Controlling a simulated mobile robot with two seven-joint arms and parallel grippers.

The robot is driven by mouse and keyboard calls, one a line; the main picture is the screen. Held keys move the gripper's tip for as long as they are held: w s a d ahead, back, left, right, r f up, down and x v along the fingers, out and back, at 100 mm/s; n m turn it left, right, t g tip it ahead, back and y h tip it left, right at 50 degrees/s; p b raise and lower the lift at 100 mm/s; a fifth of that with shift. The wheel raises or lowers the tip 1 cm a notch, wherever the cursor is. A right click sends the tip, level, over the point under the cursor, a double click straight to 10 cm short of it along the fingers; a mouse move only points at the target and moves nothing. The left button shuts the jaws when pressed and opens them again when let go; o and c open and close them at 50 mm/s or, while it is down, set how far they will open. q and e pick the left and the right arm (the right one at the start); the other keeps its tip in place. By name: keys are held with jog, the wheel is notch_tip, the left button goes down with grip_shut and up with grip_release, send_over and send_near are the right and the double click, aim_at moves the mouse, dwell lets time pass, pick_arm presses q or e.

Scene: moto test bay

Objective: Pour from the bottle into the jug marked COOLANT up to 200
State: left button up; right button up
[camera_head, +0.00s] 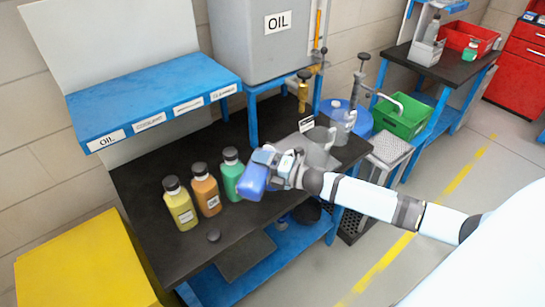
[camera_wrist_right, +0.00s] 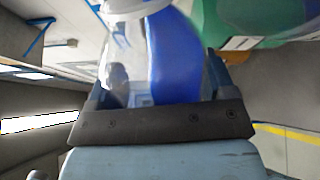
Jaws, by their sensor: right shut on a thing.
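My right gripper (camera_head: 268,171) is shut on a blue bottle (camera_head: 251,181) and holds it tilted above the black bench, beside the green bottle (camera_head: 231,172). In the right wrist view the bottle (camera_wrist_right: 173,60) sits between the fingers, part blue and part clear. Its mouth cannot be made out. My left gripper is not in view.
Yellow (camera_head: 180,206) and orange (camera_head: 206,192) bottles stand left of the green one. A small dark cap (camera_head: 213,235) lies at the bench front. A blue shelf (camera_head: 160,92) and a grey OIL tank (camera_head: 262,42) stand behind. A green crate (camera_head: 402,116) is at right.

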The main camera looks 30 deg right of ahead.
jog(key=shift+m, duration=0.3)
dwell(1.8)
